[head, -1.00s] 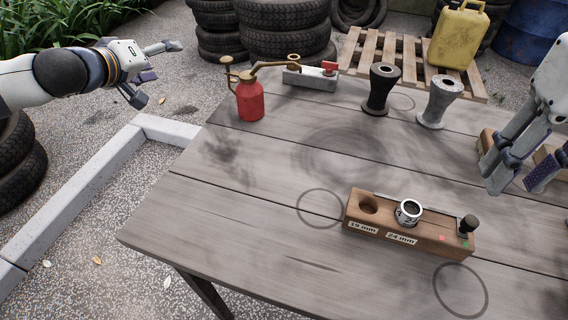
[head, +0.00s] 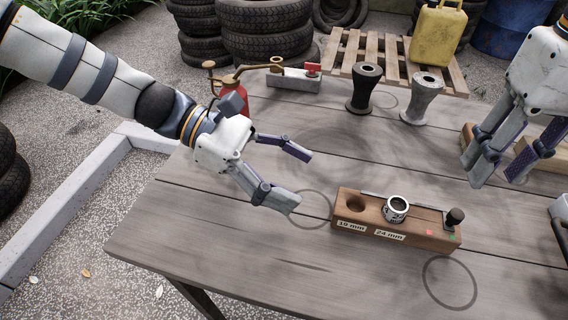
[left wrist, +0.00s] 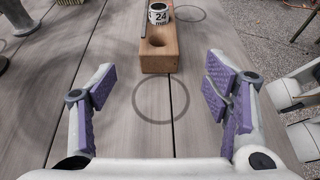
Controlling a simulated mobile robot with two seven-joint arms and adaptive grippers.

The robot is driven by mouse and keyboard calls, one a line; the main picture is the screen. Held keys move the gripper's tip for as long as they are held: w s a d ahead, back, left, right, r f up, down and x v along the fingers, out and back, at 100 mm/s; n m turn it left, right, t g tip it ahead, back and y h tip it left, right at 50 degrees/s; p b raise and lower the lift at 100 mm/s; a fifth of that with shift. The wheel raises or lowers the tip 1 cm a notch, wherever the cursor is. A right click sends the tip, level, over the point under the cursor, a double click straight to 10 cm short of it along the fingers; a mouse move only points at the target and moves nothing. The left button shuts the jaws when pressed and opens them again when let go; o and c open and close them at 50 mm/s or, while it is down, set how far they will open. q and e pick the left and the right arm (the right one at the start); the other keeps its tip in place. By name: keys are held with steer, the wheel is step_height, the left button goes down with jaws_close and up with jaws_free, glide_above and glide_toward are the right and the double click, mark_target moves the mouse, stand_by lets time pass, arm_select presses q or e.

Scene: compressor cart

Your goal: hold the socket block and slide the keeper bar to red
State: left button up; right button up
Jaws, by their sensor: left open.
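The wooden socket block (head: 362,222) lies on the table, labelled 19 mm and 24 mm. Its left hole is empty and a silver socket (head: 396,208) sits in the other. The slim keeper bar (head: 375,197) runs along the far edge; its black knob (head: 455,216) stands at the right end, by the green mark (head: 452,238), right of the red mark (head: 430,232). My left gripper (head: 300,181) is open and empty, left of the block. In the left wrist view the block (left wrist: 158,60) lies ahead between the fingers, untouched. My right gripper (head: 495,180) is open above the table, behind and right of the block.
A red oil can (head: 234,105) stands behind my left gripper, partly hidden. A grey block with a red part (head: 293,83) and two spools (head: 364,90) stand at the back. Wooden pieces (head: 540,160) lie by my right gripper. The table front (head: 250,265) is clear.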

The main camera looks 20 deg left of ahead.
mark_target(346, 201)
arm_select(q)
steer(key=x, duration=1.1)
steer(key=c, duration=1.3)
steer(key=shift+c, duration=0.7)
arm_select(e)
steer(key=shift+c, duration=0.5)
jaws_close()
steer(key=w+d+m+g+y, duration=0.1)
steer(key=d+m+y, duration=0.3)
steer(key=d+m, duration=0.8)
steer(key=w+m, duration=0.1)
steer(key=m, duration=0.3)
steer(key=shift+w+f+m, duration=0.35)
steer(key=shift+f+m, duration=0.05)
